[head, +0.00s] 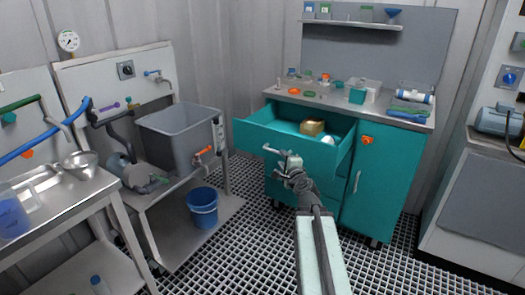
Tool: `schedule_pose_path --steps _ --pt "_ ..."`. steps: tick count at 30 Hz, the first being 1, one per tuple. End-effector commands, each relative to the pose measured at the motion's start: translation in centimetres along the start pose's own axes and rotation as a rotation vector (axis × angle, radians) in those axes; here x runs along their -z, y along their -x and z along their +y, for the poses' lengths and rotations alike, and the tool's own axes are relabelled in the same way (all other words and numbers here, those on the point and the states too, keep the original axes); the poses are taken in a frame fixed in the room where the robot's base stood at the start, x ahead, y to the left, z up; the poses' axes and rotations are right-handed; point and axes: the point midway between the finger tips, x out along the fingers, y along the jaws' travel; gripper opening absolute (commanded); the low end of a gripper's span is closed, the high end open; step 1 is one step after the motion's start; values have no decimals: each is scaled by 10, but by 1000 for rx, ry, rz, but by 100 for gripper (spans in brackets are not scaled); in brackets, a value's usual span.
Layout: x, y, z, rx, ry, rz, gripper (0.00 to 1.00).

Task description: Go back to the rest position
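My arm reaches forward from the bottom of the head view, and my gripper (287,160) is at the front of the open teal drawer (250,135). The gripper is close to the right end of the drawer's pale bar handle (272,150). I cannot tell whether it touches the handle, and its fingers are too small to show whether they are open or shut. A golden-brown box (312,127) and a white object (330,139) lie inside the drawer.
The teal cabinet (385,175) carries a cluttered top. A metal table (60,205) is at the lower left. Grated floor (255,255) is clear around my arm.

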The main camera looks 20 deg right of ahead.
Motion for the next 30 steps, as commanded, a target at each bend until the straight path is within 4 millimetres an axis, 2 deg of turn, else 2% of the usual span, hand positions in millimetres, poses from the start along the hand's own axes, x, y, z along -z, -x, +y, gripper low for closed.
schedule_pose_path --steps 5,8,11,12,14,15,17,18,20,22,24,27,30 --pt "-3 -1 0 -1 1 -5 34" --pt "-38 -6 4 -7 7 -50 34" --pt "-111 -12 15 -24 38 -144 34" --pt "-144 -12 24 -46 84 -193 34" --pt "-193 -6 46 -102 186 -285 34" --pt "-223 0 63 -147 273 -353 34" --pt "-264 15 94 -224 422 -460 34" --pt "-286 27 117 -282 532 -533 34" --pt "-309 50 152 -376 708 -641 34" --pt "-320 78 191 -495 912 -758 34" --pt "-312 106 223 -622 1099 -857 34" --pt "-280 140 251 -803 1304 -964 34" --pt "-244 170 263 -973 1444 -1054 34"
